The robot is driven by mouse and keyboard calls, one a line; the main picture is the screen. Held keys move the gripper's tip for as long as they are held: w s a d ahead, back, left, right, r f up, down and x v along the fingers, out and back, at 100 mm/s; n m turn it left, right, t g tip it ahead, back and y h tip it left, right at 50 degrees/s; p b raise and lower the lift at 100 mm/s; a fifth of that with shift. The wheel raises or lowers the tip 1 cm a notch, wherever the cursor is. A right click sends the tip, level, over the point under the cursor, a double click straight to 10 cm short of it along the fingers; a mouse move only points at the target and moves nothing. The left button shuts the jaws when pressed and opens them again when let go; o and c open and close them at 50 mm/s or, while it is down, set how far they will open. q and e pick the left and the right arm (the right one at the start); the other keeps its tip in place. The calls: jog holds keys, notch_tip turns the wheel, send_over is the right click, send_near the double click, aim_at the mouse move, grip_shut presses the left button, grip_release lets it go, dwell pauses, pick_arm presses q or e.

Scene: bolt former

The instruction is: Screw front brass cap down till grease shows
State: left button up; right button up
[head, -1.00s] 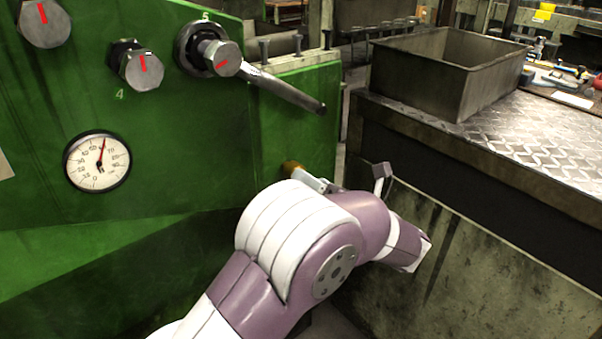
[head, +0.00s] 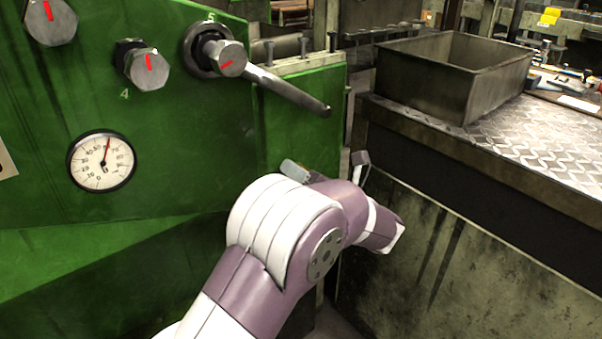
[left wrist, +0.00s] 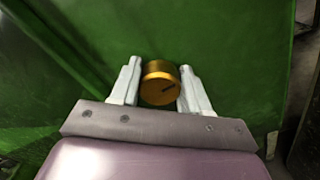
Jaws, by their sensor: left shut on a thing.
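The brass cap (left wrist: 159,83) is a round, gold-coloured piece with a dark mark on its face, on the green machine wall in the left wrist view. My left gripper (left wrist: 158,84) has one pale finger on each side of it and is shut on it. In the head view my left gripper (head: 296,171) is by the lower right of the green machine, mostly behind my own arm, and the cap is hidden there. No grease can be made out. My right gripper is in neither view.
The green machine (head: 180,175) carries hexagonal knobs with red marks (head: 148,69), a dial gauge (head: 101,161) and a slanting lever (head: 290,92).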

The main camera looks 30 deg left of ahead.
pick_arm(q)
jog(key=shift+r+m, duration=0.15)
jog(key=shift+m, duration=0.25)
jog(key=m+p, duration=0.1)
jog(key=m, duration=0.2)
jog(key=shift+r+p, duration=0.1)
jog(key=shift+p, duration=0.25)
jog(key=m+p, duration=0.2)
jog(key=m, duration=0.1)
jog(key=shift+w+d+m, duration=0.1)
jog(key=shift+m, duration=0.2)
jog(key=m+p, duration=0.4)
jog(key=m, duration=0.1)
jog(key=shift+f+m+p, duration=0.25)
jog(key=shift+m+p, duration=1.1)
jog(key=shift+m, duration=0.15)
jog(key=shift+f+m, duration=0.1)
jog(key=shift+m, duration=0.2)
jog(key=shift+f, duration=0.1)
